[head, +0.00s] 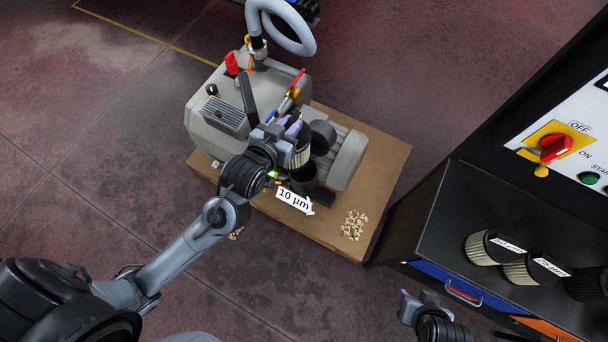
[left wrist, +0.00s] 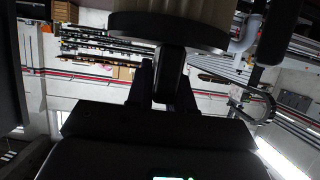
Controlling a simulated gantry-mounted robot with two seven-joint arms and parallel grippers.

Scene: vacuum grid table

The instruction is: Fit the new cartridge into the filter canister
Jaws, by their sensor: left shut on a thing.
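The cartridge (head: 301,156) is a pleated beige cylinder with a dark end cap. My left gripper (head: 292,130) is shut on the cartridge's dark grip tab, and the tab (left wrist: 171,72) and cap (left wrist: 165,30) show in the left wrist view. In the head view the cartridge appears right over the dark filter canister (head: 303,180); I cannot tell whether its lower end is inside. A white "10 µm" label (head: 294,200) shows at the canister's front. My right gripper (head: 417,298) is at the bottom, away from the canister, with its fingertips apart and nothing between them.
The grey vacuum pump (head: 215,120) stands on a brown board (head: 385,160), with a grey hose (head: 308,40) behind. Beige debris (head: 353,225) lies on the board. At right, a dark cabinet top (head: 460,205) holds pleated cartridges (head: 483,249) below a panel with a red switch (head: 555,147).

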